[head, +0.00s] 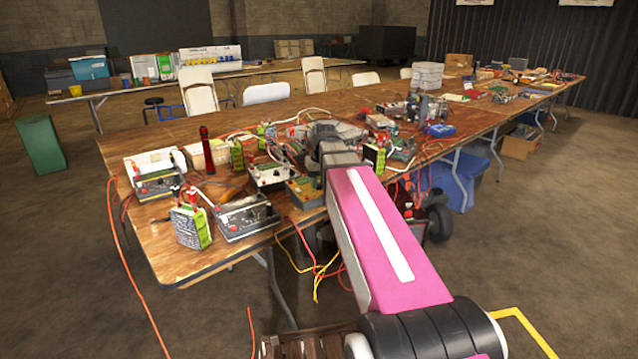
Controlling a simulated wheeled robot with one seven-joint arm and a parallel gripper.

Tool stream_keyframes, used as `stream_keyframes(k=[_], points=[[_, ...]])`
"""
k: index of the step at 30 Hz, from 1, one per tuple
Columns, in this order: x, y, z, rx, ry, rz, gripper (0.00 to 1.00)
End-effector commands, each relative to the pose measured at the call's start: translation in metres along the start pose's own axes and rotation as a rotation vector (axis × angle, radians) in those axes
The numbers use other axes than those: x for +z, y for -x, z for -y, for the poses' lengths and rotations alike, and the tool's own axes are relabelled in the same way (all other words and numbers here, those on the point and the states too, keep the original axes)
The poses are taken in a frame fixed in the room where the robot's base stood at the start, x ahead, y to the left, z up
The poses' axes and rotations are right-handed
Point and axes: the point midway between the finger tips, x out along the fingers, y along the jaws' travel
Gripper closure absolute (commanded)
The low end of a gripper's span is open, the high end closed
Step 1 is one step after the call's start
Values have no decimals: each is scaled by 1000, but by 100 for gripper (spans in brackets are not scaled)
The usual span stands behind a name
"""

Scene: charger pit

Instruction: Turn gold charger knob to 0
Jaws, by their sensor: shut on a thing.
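My arm reaches from the lower right over the near part of the long table. Its grey end, with my gripper (325,132), is among the chargers and wires in the middle of the near table. The fingertips are too small and covered to make out. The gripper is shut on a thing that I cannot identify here. A tan-gold charger box (305,190) lies at the table's near edge, just left of my pink arm link. It is partly hidden by the arm. I cannot make out its knob or the setting.
A white charger (268,174), a grey charger (246,216) and another (158,186) stand to the left. Green batteries (190,224), a red flashlight (207,150) and loose cables crowd the table (175,258). Orange and yellow wires hang over its edge.

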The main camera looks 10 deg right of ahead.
Motion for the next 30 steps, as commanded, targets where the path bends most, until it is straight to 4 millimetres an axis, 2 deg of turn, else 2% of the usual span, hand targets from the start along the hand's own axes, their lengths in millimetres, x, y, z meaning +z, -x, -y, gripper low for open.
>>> stream_keyframes(k=[17,18,20,30], points=[[0,0,0,2,33,0,100],[0,0,0,2,33,0,68],[0,0,0,2,33,0,52],[0,2,0,2,32,-1,52]])
